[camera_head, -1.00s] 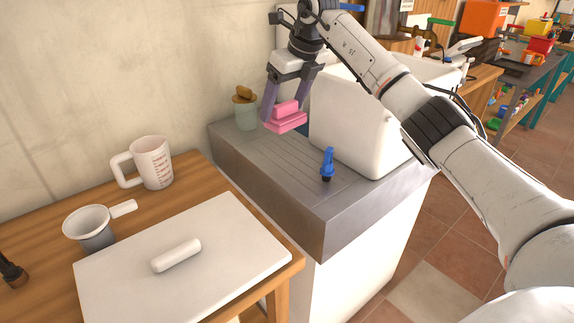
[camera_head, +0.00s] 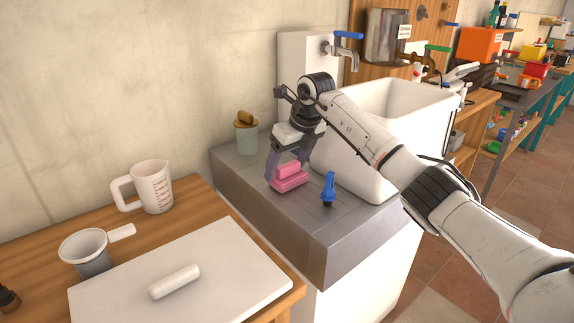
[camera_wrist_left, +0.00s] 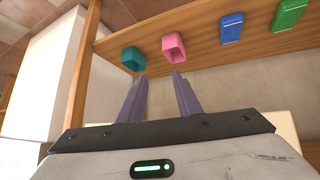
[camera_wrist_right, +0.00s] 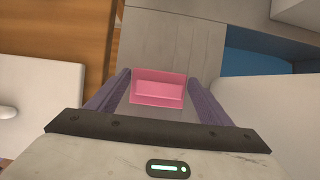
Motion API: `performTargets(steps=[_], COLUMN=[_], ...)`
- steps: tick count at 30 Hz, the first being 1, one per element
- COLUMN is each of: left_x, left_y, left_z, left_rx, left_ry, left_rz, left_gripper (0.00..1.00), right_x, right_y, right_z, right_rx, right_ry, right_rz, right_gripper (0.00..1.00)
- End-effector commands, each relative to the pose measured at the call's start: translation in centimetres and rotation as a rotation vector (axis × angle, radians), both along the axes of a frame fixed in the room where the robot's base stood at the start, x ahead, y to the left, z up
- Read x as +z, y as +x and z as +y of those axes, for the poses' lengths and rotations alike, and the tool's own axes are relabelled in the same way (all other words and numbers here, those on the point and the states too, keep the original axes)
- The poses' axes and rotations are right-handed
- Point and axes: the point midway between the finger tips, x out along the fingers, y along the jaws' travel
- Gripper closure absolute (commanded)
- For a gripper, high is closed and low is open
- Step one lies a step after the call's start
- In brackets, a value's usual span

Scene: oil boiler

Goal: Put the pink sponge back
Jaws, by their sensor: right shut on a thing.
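The pink sponge (camera_head: 288,178) has a lighter raised part on a wider base. It is low over the grey counter top (camera_head: 260,185), left of the blue bottle-shaped item; I cannot tell whether it touches the surface. My right gripper (camera_head: 286,170) points down and is shut on the sponge. In the right wrist view the sponge (camera_wrist_right: 158,88) sits between the fingers (camera_wrist_right: 158,95). My left gripper (camera_wrist_left: 160,90) shows only in the left wrist view, fingers apart and empty. Beyond it, a pink open container (camera_wrist_left: 173,47) is on a wooden board.
A blue item (camera_head: 328,189) stands right of the sponge. A white basin (camera_head: 360,150) is behind it, and a lidded jar (camera_head: 246,135) stands at the back left. A measuring cup (camera_head: 154,187) and white board (camera_head: 215,262) are on the wooden table.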

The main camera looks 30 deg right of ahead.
Motion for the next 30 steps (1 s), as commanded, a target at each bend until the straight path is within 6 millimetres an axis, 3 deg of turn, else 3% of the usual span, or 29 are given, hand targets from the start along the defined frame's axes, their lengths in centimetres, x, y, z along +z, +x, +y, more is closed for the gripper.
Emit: performTargets(steps=[4,5,8,20,30], left_x=[0.0,0.0,0.0,0.1,0.2], left_y=[0.0,0.0,0.0,0.0,0.0], left_z=[0.0,0.0,0.0,0.0,0.0], left_rx=[0.001,0.001,0.001,0.001,0.001], left_ry=[-0.001,-0.001,-0.001,-0.001,-0.002], left_rz=[0.000,0.000,0.000,-0.001,-0.001], left_gripper=[0.69,0.69,0.69,0.69,0.69], right_x=[-0.2,-0.3,-0.2,0.5,6.8], right_y=[0.0,0.0,0.0,-0.1,-2.7], right_z=[0.0,0.0,0.0,0.0,-0.3], right_rx=[0.000,0.000,0.000,0.001,0.000], right_ry=[0.000,0.000,0.000,0.000,-0.002], right_rz=[0.001,0.001,0.001,-0.002,-0.004], right_gripper=[0.47,0.25,0.08,0.08,0.08])
